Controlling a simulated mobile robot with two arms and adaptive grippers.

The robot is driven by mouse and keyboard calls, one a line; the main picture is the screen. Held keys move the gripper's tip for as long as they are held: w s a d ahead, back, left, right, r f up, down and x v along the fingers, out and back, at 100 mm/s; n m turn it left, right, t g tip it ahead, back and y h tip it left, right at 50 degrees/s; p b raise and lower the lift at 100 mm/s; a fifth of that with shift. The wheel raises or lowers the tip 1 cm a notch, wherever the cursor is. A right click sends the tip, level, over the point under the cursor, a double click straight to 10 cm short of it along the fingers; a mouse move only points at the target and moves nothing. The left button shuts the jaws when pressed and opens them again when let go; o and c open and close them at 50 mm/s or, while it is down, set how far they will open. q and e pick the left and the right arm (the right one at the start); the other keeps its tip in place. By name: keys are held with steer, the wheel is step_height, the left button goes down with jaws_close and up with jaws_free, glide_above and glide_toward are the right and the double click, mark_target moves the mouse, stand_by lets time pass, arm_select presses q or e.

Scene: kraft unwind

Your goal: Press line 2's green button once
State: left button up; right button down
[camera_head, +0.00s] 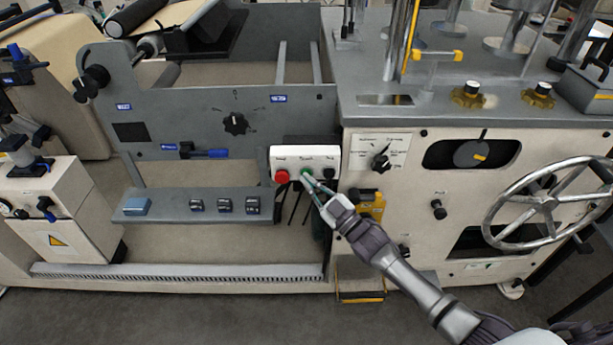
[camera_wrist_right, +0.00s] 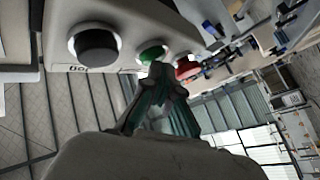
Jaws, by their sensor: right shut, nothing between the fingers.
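A white control box (camera_head: 291,157) is mounted on the machine front at the middle of the head view. It carries a red button (camera_head: 282,176), a green button (camera_head: 307,172) and a black button (camera_head: 329,173). My right gripper (camera_head: 305,175) is shut and empty, its fingertips at the green button. In the right wrist view the green button (camera_wrist_right: 151,53) is just beyond the fingertips (camera_wrist_right: 157,68), between the black button (camera_wrist_right: 96,45) and the red button (camera_wrist_right: 186,67). I cannot tell whether the fingertips touch it. The box's labels are too small to read. My left gripper is out of view.
A grey shelf (camera_head: 172,206) with small blocks is left of and below the box. A rotary selector panel (camera_head: 380,155) is just right of it, with a yellow bracket (camera_head: 371,205) below. A large handwheel (camera_head: 549,205) stands farther right. The floor in front (camera_head: 200,310) is clear.

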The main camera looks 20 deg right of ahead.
steer(key=shift+s, duration=0.1)
stand_by(0.3)
steer(key=shift+s+a+p, duration=0.25)
steer(key=shift+s+p, duration=0.35)
steer(key=shift+s, duration=0.15)
steer(key=shift+s, duration=0.1)
steer(key=s+p, duration=0.1)
steer(key=s, duration=0.1)
steer(key=s+a+p, duration=0.1)
steer(key=s, duration=0.1)
steer(key=shift+s+a+p, duration=0.2)
steer(key=shift+s+p, duration=0.1)
steer(key=shift+p, duration=0.05)
stand_by(0.4)
